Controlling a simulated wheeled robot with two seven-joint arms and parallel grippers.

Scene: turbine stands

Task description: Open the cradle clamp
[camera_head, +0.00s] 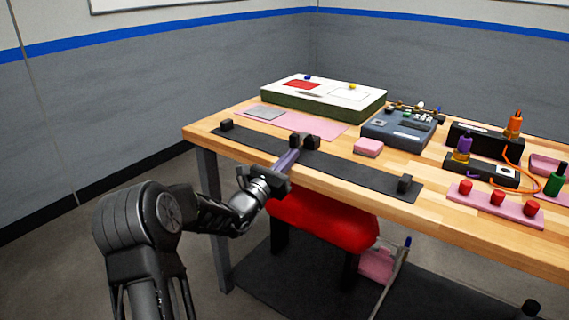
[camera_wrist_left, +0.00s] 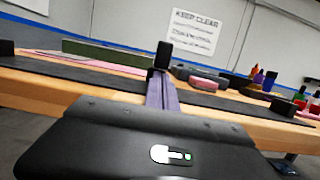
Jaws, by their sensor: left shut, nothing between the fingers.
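A long dark base strip (camera_head: 350,172) lies along the table's near edge, with small black blocks at its ends and middle. The black block pair (camera_head: 312,142) at the middle looks like the cradle clamp; I cannot tell whether it is open. In the left wrist view a black block (camera_wrist_left: 163,55) stands upright just beyond the fingertips. My left gripper (camera_head: 295,147) reaches over the table edge, its purple-grey fingers shut and empty at the middle blocks. I cannot tell whether they touch. The fingers also show in the left wrist view (camera_wrist_left: 162,84).
A green-sided box (camera_head: 320,104) with a white top stands at the back. A pink mat (camera_head: 318,127), pink block (camera_head: 368,147) and grey-blue case (camera_head: 398,130) lie behind the strip. Bottles and red knobs crowd the right. A red seat (camera_head: 325,222) is below the table edge.

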